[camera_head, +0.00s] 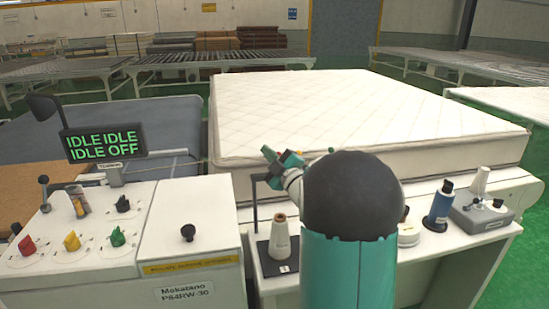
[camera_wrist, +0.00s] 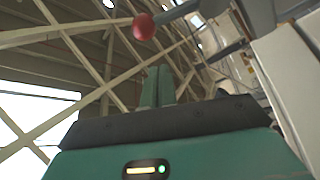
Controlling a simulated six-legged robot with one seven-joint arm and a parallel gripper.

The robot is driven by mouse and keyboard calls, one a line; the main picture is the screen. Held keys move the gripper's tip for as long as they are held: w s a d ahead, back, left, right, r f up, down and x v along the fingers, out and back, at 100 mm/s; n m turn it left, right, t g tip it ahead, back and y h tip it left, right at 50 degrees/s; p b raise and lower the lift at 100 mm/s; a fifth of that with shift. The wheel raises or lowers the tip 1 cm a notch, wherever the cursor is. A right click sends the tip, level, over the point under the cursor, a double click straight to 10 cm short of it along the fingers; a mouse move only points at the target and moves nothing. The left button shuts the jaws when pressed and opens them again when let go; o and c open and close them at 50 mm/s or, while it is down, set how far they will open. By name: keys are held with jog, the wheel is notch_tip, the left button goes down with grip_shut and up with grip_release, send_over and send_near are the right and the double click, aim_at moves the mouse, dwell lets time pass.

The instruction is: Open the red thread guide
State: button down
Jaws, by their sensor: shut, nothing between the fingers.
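A red ball (camera_wrist: 143,27) sits on the end of a grey lever (camera_wrist: 180,12) in the wrist view, above and slightly left of my fingertips; it looks like the red thread guide's knob. My gripper (camera_wrist: 157,75) is shut and empty, its teal fingers pointing up towards the ball with a visible gap in the picture. In the camera_head view my gripper (camera_head: 272,160) is at the near edge of the mattress, above the white machine table. My arm hides part of the table there, and I cannot clearly make out the guide in that view.
A white mattress (camera_head: 330,105) lies behind the table. A control panel (camera_head: 85,230) with coloured knobs and a display (camera_head: 103,142) reading IDLE and OFF are at left.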

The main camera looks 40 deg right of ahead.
jog(key=v, duration=0.9)
jog(key=shift+s, duration=0.45)
jog(key=shift+a, duration=0.1)
